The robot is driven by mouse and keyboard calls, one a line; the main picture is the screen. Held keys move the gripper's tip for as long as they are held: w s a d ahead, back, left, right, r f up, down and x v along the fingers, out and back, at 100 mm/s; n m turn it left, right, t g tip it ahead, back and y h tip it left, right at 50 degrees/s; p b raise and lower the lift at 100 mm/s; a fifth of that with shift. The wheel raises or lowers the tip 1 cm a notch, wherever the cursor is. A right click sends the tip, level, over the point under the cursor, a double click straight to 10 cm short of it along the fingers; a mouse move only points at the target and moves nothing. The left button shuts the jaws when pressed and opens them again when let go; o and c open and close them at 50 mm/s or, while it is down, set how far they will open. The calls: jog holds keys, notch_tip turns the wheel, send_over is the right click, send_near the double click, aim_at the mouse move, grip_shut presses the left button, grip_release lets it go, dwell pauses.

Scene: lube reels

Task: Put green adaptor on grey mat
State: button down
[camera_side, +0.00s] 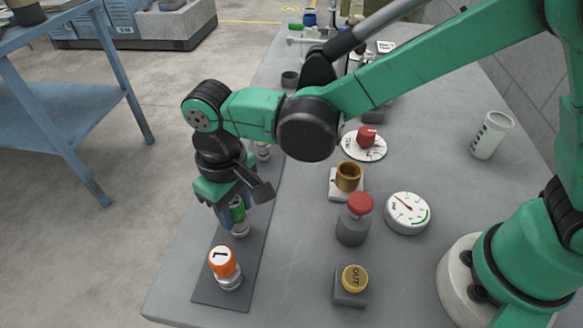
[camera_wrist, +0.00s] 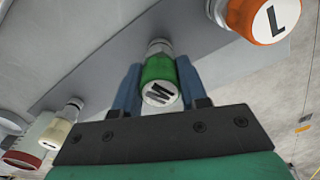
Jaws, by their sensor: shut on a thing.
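The green adaptor (camera_side: 239,213) is upright between the fingers of my gripper (camera_side: 236,208), which is shut on it. In the wrist view the green adaptor (camera_wrist: 158,72) has a white top marked M, with a blue finger on each side. Its silver lower end is over the long grey mat (camera_side: 250,255) or standing on it; I cannot tell whether it touches. The mat (camera_wrist: 108,50) runs behind the adaptor in the wrist view.
An orange-topped adaptor (camera_side: 224,264) stands on the near end of the mat. A pale-topped adaptor (camera_side: 263,152) is at the far end.

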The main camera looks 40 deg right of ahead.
jog(key=shift+f, duration=0.2)
jog(key=shift+c, duration=2.4)
grip_release()
notch_tip(320, 180, up, 11)
jog(key=shift+r, duration=0.2)
jog(key=s+d+f+m+t, duration=0.1)
jog(key=d+m+t, duration=0.1)
jog(key=d, duration=0.9)
jog(key=s+d+m+t, duration=0.2)
jog(key=d+t, duration=0.3)
jog(key=d, duration=0.6)
jog(key=shift+s+d+f+m, duration=0.15)
jog(key=shift+d+f+m, duration=0.15)
jog(key=shift+f, duration=0.05)
